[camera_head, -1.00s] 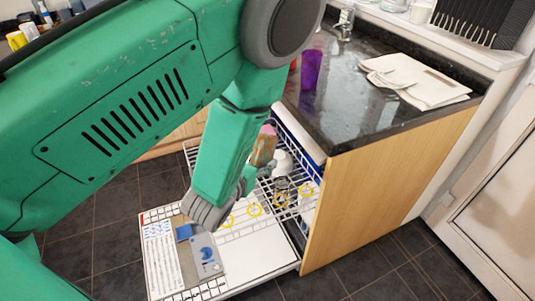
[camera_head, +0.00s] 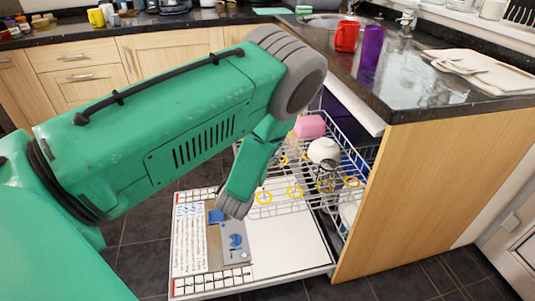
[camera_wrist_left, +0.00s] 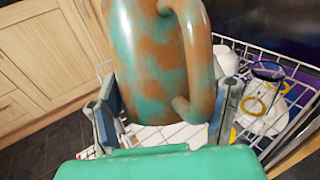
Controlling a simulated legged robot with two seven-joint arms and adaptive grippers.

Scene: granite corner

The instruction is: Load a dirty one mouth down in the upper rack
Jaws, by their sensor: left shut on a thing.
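A teal mug with brown stains (camera_wrist_left: 150,60) fills the middle of the left wrist view, its handle on the right. My left gripper (camera_wrist_left: 165,112) is shut on it, one finger on each side. Its mouth is out of view. In the head view my forearm hides most of the gripper and mug. The pulled-out upper rack (camera_head: 280,207) carries yellow rings (camera_head: 264,198). A pink item (camera_head: 310,126), a white rounded item (camera_head: 323,150) and a clear glass (camera_wrist_left: 266,76) are in the rack. My right gripper is not in view.
A wooden end panel (camera_head: 440,180) stands right of the rack. A red mug (camera_head: 346,36) and purple cup (camera_head: 371,45) stand on the dark counter (camera_head: 430,92).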

